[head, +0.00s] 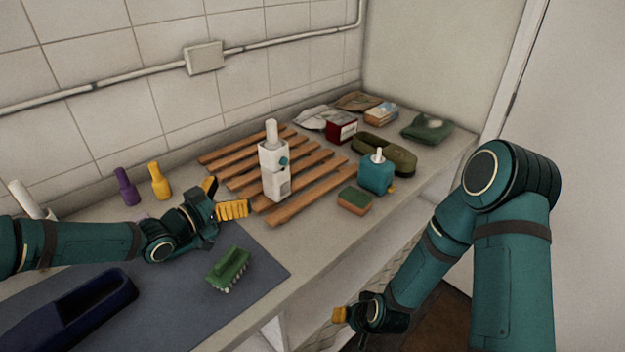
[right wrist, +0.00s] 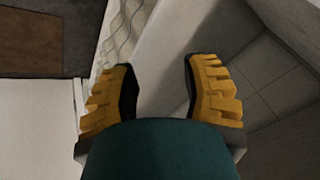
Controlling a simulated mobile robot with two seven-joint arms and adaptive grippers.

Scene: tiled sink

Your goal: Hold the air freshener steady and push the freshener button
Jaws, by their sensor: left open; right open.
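The air freshener (head: 274,170) is a white, box-like dispenser with a pale cylinder on top and a teal button (head: 283,162) on its right side. It stands upright on the wooden slatted rack. My left gripper (head: 222,198) is open, with yellow finger pads, just left of the freshener and apart from it. My right gripper (head: 345,318) is low in front of the counter, below its edge. In the right wrist view its fingers (right wrist: 158,90) are spread and empty.
On the rack's right are a teal bottle (head: 376,174), a sponge (head: 354,200) and a green oval case (head: 384,153). A green brush (head: 229,269) lies on the dark mat (head: 262,262). Purple (head: 126,187) and yellow (head: 159,181) bottles stand by the wall.

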